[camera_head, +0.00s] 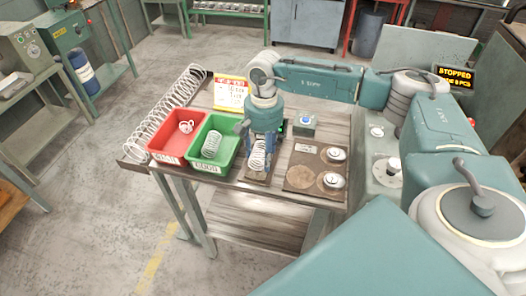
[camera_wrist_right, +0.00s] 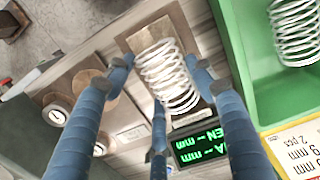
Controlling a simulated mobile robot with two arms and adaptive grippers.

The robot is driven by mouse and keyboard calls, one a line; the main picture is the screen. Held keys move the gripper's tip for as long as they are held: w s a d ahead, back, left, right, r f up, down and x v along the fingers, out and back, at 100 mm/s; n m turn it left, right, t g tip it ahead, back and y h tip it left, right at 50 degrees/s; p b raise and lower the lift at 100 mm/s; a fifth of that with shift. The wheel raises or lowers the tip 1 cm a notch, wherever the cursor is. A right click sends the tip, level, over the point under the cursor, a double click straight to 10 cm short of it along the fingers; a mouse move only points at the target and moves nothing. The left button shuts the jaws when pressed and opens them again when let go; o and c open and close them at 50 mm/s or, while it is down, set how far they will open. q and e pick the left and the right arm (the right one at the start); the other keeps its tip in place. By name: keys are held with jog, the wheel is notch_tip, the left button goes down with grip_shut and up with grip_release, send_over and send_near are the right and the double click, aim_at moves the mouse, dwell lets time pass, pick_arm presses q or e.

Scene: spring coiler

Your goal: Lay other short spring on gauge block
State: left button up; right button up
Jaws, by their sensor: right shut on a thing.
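My right gripper (camera_head: 262,138) points down over the gauge block at the front of the table. It is shut on a white short spring (camera_head: 259,155). In the right wrist view the blue fingers (camera_wrist_right: 163,78) close around that spring (camera_wrist_right: 168,80). The gauge block's brown plate (camera_wrist_right: 137,39) shows below and beyond the spring; it also shows in the head view (camera_head: 257,177). I cannot tell whether the spring touches it. The gauge display (camera_wrist_right: 200,143) shows dashes for LEN and DIA. Another short spring (camera_head: 212,144) lies in the green GOOD bin (camera_head: 226,165). My left gripper is not in view.
A red bin (camera_head: 165,148) holding a small coil (camera_head: 186,127) stands left of the green bin. A long spring (camera_head: 170,110) lies at the table's left edge. A yellow sign (camera_head: 231,93) stands behind the bins. A brown board (camera_head: 308,185) with round pieces is right of the gauge.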

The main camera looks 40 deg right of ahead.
jog(key=o, duration=1.2)
jog(key=shift+r, duration=0.15)
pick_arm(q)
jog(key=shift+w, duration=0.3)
pick_arm(e)
jog(key=r, duration=1.1)
jog(key=shift+w+d+r, duration=0.25)
jog(key=shift+r, duration=0.15)
